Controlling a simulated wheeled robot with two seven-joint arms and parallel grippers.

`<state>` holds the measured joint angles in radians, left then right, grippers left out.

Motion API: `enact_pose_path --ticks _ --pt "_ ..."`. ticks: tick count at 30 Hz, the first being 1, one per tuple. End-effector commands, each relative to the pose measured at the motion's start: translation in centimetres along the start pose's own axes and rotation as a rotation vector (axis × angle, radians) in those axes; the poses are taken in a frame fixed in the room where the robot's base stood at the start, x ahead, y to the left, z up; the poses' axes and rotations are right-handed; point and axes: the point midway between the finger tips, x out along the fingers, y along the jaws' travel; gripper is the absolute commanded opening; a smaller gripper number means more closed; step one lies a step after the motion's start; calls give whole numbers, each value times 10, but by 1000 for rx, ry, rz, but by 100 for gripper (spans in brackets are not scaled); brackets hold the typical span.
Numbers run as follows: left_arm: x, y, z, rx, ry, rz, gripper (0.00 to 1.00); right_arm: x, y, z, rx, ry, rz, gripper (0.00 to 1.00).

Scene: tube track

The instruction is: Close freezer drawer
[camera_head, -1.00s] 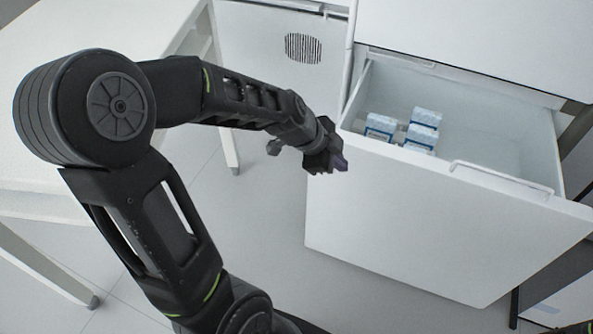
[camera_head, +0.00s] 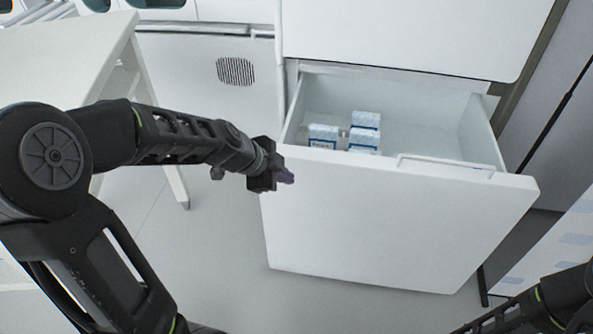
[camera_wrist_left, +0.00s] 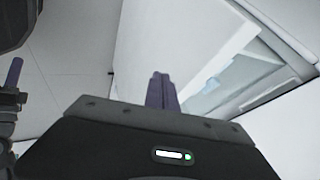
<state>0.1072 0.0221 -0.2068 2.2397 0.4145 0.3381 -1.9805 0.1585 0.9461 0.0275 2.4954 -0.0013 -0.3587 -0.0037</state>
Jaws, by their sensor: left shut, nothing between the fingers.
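The white freezer drawer (camera_head: 400,225) is pulled well out of the white cabinet (camera_head: 410,35). It has a bar handle (camera_head: 445,165) on the top edge of its front. Several small blue-and-white boxes (camera_head: 362,133) sit inside it. My left gripper (camera_head: 284,176) is shut and empty, near the upper left part of the drawer front; whether it touches cannot be told. In the left wrist view, the shut fingers (camera_wrist_left: 161,92) point toward the drawer front (camera_wrist_left: 190,45). My right arm shows at the lower right, but its gripper is out of view.
A white table (camera_head: 60,60) stands at the left, with a leg near my left arm. A wall panel with a dark vent (camera_head: 235,71) is behind. The floor (camera_head: 215,250) left of the drawer is clear.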

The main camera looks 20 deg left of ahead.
Motion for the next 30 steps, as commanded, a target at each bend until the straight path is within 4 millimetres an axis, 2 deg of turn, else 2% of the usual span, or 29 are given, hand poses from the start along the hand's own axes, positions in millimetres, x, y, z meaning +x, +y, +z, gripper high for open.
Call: enact_pose_path --ticks 1,6,9,15,30 --pt "14 2 1 0 0 5 0 6 2 0 0 0 0 0" --pt "48 2 1 0 0 4 0 14 5 0 0 0 0 0" --pt "51 -17 -1 1 -1 0 0 4 2 0 0 0 0 0" --pt "61 -33 -1 1 0 1 0 1 0 0 0 0 0 0" --pt "63 -36 0 1 0 0 0 2 1 0 0 0 0 0"
